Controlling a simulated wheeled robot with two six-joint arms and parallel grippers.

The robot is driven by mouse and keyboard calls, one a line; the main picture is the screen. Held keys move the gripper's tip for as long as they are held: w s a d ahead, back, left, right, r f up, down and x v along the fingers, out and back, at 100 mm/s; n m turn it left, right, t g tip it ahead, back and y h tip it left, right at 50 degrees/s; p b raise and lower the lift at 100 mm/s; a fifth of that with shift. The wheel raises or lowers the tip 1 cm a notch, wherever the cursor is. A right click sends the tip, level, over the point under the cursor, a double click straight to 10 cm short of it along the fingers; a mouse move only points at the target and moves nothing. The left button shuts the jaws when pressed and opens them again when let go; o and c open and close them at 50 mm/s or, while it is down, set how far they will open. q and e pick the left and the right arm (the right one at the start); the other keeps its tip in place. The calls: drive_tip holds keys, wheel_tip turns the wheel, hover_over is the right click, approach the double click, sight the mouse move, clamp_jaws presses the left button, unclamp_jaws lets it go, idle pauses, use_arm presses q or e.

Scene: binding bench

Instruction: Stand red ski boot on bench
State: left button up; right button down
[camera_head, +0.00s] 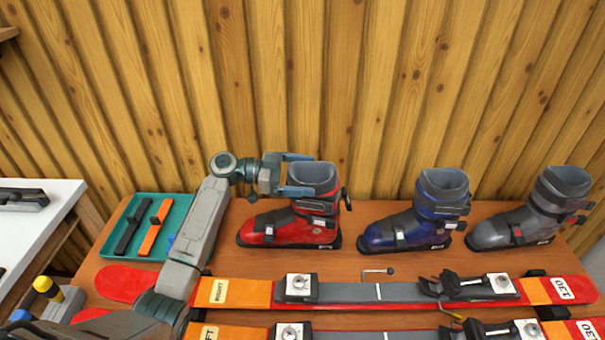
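The red ski boot (290,229) stands upright on the wooden bench (222,262), left of two other boots, its toe to the left and its grey cuff up. My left gripper (299,174) is at the left side of that cuff. Its two blue-grey fingers are spread wide, one behind the cuff rim and one in front of it. I see no clear sign of a squeeze, but contact is hard to judge. My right gripper is not in view.
A blue boot (400,228) and a grey boot (522,222) stand to the right. Skis with bindings (365,293) lie along the front. A teal tray (177,208) with an orange and a black tool is at left. A plank wall (380,90) rises behind.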

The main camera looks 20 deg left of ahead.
use_arm(q)
drive_tip(key=shift+r, duration=0.1)
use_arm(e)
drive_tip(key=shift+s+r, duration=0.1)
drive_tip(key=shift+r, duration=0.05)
use_arm(q)
drive_tip(key=b+v, duration=0.4)
drive_tip(key=v, duration=0.8)
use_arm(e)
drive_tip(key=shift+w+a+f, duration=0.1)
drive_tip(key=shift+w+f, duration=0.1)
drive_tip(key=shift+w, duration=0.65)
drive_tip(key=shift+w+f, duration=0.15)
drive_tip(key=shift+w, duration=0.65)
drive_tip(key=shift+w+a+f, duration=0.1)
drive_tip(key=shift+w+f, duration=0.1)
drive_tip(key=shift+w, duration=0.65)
